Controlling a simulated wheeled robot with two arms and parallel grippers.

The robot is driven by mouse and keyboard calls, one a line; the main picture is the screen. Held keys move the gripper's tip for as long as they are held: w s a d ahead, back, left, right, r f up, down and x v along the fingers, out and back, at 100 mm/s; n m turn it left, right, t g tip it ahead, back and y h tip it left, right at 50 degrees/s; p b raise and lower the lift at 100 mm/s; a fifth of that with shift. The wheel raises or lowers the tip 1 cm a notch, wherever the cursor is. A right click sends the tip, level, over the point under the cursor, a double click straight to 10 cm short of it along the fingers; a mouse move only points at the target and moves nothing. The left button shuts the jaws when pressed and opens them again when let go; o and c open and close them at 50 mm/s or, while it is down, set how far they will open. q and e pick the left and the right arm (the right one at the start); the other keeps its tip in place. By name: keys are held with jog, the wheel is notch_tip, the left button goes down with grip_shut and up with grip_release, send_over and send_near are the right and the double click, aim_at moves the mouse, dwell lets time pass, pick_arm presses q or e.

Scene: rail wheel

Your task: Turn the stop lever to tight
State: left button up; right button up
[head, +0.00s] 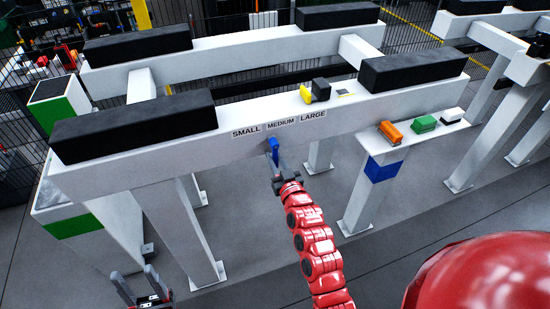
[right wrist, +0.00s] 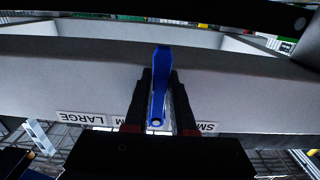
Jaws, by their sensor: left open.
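A blue lever (head: 273,146) sits on the front face of the white beam, just below the MEDIUM label (head: 281,123). My right gripper (head: 277,172) is at the lever from the front. In the right wrist view the blue lever (right wrist: 160,85) lies between the two dark fingers (right wrist: 161,100), one on each side. Whether both fingers press on it is unclear. A yellow piece (head: 305,94) beside a black block (head: 321,90) sits on top of the beam. I see no "tight" mark. My left gripper (head: 140,287) is open and empty at the lower left, below the beam.
The white beam (head: 235,150) carries black pads (head: 140,124). SMALL and LARGE labels flank MEDIUM. A side shelf (head: 400,149) to the right holds orange (head: 390,132), green (head: 424,124) and white (head: 451,115) blocks. White legs (head: 195,235) stand below the beam.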

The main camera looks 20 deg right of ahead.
grip_shut()
dwell(1.0)
